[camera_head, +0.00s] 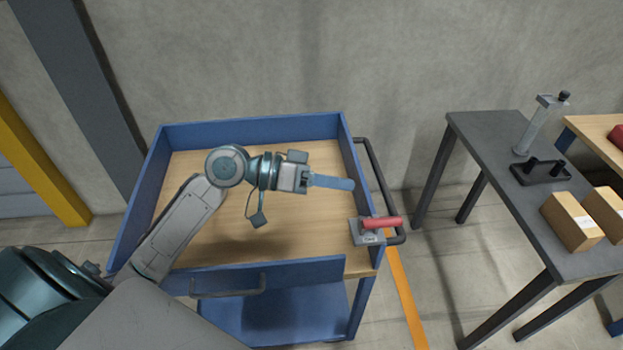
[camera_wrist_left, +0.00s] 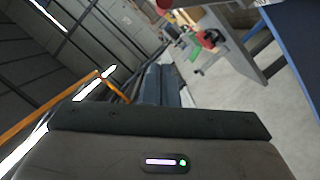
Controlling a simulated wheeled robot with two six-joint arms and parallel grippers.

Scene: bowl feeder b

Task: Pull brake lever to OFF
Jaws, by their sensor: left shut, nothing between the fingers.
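The brake lever (camera_head: 382,222) is a red handle on a small grey base plate (camera_head: 367,238) with a label too small to read. It lies about level at the cart's right front corner, pointing right. My left gripper (camera_head: 346,184) is shut and empty. It is above the cart's right side, apart from the lever and behind it, pointing right. In the left wrist view the shut fingers (camera_wrist_left: 172,84) show at the centre. A red round end at that view's top edge may be the lever, but I cannot tell. My right gripper is not in view.
The blue cart (camera_head: 250,127) has raised walls, a wooden top (camera_head: 310,225) and a dark push handle (camera_head: 374,178) beside the lever. A grey table (camera_head: 490,135) with cardboard boxes (camera_head: 571,222) stands to the right. Floor between is clear.

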